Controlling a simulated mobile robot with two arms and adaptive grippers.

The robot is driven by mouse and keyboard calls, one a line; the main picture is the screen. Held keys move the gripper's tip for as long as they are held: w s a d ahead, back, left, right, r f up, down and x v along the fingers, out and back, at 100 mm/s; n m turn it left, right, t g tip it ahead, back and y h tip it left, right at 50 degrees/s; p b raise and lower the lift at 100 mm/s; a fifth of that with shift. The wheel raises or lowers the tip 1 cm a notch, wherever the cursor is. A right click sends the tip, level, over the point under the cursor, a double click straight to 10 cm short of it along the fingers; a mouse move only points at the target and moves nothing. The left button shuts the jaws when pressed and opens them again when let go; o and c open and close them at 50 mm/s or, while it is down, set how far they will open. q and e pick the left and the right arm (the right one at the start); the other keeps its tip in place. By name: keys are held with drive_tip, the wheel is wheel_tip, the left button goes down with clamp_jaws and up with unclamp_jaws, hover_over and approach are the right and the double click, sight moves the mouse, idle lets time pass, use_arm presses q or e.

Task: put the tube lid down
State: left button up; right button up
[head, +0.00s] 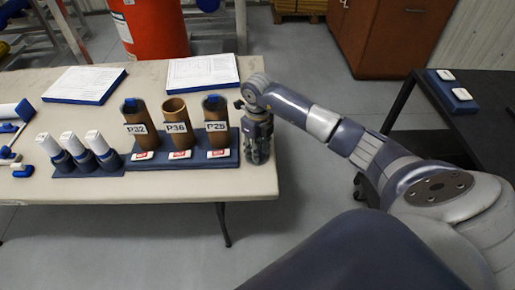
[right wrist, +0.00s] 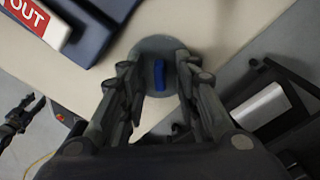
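The tube lid (right wrist: 147,48), a grey disc with a blue grip on top, shows in the right wrist view over the table near its edge. My right gripper (right wrist: 160,68) points down at it. Its fingers stand on both sides of the blue grip with gaps, so it looks open around it. In the head view my right gripper (head: 257,148) is low at the table's right end, and the lid is hidden there. The middle tube P36 (head: 177,118) has an open top. A dark gripper, probably my left (right wrist: 20,115), shows at the left of the right wrist view; its fingers are unclear.
Tubes P32 (head: 140,138) and P25 (head: 216,135), with blue grips at their tops, stand in the blue rack (head: 230,158) just left of the right gripper. Several white-capped bottles (head: 75,147) and two papers are on the table (head: 262,186). A black table (head: 485,125) stands right.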

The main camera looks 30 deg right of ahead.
drive_tip(key=shift+r, duration=0.1)
wheel_tip(320, 180, up, 12)
drive_tip(key=b, duration=0.1)
idle(0.4)
